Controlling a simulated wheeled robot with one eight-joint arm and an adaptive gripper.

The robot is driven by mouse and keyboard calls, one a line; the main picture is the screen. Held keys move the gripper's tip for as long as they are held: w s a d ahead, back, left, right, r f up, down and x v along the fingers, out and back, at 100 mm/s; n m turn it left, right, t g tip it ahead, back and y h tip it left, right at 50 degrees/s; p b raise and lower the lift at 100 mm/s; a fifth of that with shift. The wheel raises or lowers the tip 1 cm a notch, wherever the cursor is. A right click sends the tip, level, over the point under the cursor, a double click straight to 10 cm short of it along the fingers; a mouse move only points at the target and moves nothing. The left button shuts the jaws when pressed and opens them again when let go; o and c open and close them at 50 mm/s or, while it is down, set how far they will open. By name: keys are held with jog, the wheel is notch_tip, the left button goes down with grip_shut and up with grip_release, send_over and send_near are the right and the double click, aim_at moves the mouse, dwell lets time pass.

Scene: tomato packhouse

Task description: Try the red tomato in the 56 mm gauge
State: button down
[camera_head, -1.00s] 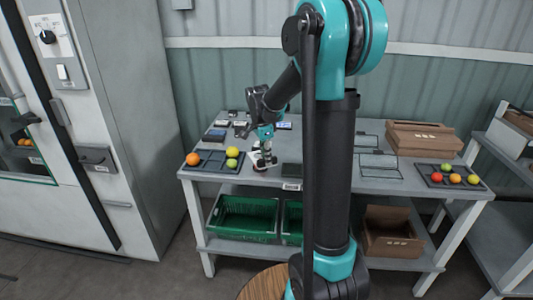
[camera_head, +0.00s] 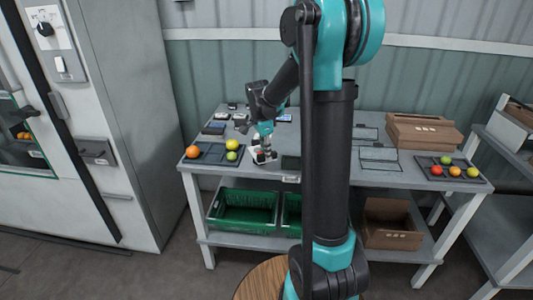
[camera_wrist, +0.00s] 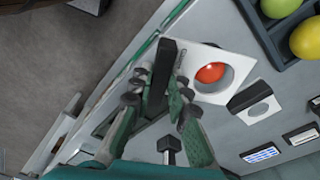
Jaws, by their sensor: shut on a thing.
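My gripper (camera_wrist: 162,78) is shut on the black handle (camera_wrist: 160,62) of a white gauge plate (camera_wrist: 237,57) with a large round hole. In the head view my gripper (camera_head: 263,141) is low over the front left of the table. The red tomato (camera_wrist: 211,72) shows inside the hole, off-centre, with a grey gap at its lower right. I cannot tell how far it stands through the hole. A second gauge with a smaller hole (camera_wrist: 258,108) lies beside it. No size mark is readable.
A dark tray (camera_head: 212,160) with orange, yellow and green tomatoes stands to the left. Another tray (camera_head: 478,186) with several tomatoes is at the right end. A cardboard box (camera_head: 425,134) stands at the back right. The table's front edge (camera_wrist: 112,85) is close to my gripper.

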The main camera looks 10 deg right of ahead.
jog(key=shift+f, duration=2)
dwell(0.8)
jog(key=shift+r, duration=0.1)
dwell(0.9)
jog(key=shift+r, duration=4.1)
